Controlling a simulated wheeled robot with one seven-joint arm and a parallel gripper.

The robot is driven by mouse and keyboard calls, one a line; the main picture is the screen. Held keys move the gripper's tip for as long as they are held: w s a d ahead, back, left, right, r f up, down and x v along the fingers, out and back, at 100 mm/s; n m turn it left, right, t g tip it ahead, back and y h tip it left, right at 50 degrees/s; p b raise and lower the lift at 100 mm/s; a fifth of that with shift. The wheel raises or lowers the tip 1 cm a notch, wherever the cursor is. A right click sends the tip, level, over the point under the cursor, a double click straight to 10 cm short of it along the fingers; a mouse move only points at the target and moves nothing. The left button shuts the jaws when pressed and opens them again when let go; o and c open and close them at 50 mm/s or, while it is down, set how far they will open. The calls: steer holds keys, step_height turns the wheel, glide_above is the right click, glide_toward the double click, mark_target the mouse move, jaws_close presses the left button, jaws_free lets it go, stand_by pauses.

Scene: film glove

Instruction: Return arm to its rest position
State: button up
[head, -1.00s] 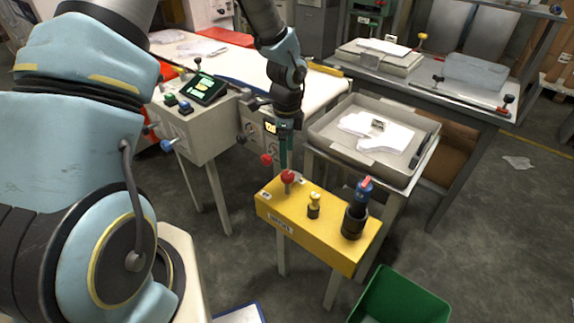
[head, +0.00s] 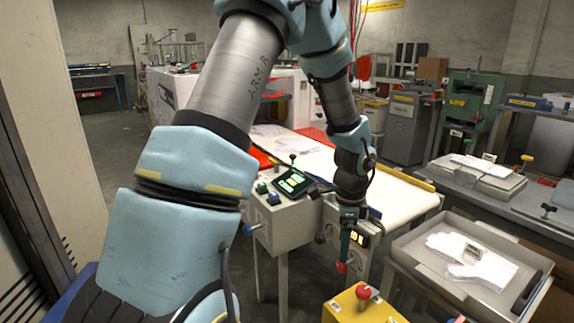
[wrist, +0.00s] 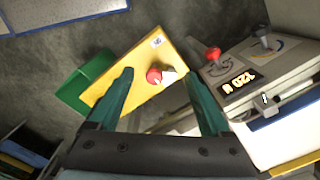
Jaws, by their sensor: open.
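My arm reaches forward across the head view, and my gripper (head: 345,250) hangs with its green fingers pointing down. In the wrist view the two fingers of my gripper (wrist: 158,100) are spread apart with nothing held between them. The rest of the yellow box is cut off by the lower edge of the head view.
A control box (head: 283,215) with a lit screen stands just left of the gripper. A white conveyor belt (head: 400,195) runs behind it. A grey tray (head: 420,262) with white gloves (head: 470,258) is at the right. A green bin (wrist: 72,92) lies beside the yellow box.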

steer(key=s+a+r+n, duration=0.2)
steer(key=a+r+n, duration=0.1)
steer(key=a+n, duration=0.3)
steer(key=s+a+r+n+t, duration=0.1)
steer(key=a+r+n, duration=0.3)
steer(key=a+n, duration=0.3)
steer(key=s+a+r+n, duration=0.2)
steer(key=a+n, duration=0.4)
steer(key=a, duration=0.4)
steer(key=shift+s+a+r+n, duration=0.3)
steer(key=shift+a+r, duration=0.05)
steer(key=shift+r, duration=0.3)
